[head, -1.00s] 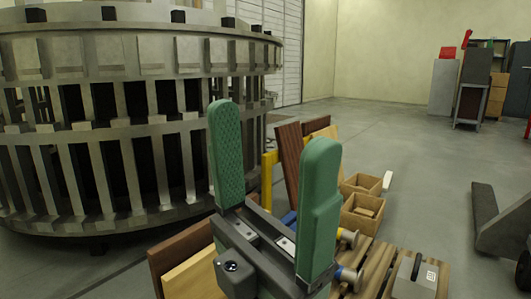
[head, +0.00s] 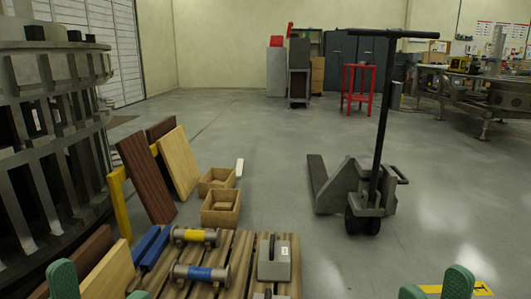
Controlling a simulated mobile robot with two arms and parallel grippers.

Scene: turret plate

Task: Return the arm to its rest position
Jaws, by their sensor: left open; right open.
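My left gripper (head: 100,287) shows only as two green fingertips at the bottom left edge of the head view, spread apart with nothing between them. My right gripper (head: 435,287) shows as two green fingertips at the bottom right edge, also apart and empty. The rest of both arms is out of view. The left fingertips appear in front of the wooden boards and the near left corner of the pallet. The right fingertips are low in the picture, with open floor behind them.
A large metal ring structure (head: 60,130) stands at the left. A wooden pallet (head: 232,270) bears yellow-banded and blue-banded rollers and a grey block (head: 274,262). Boards lean by a yellow post (head: 120,205). A pallet jack (head: 365,190) stands right of centre; floor between is clear.

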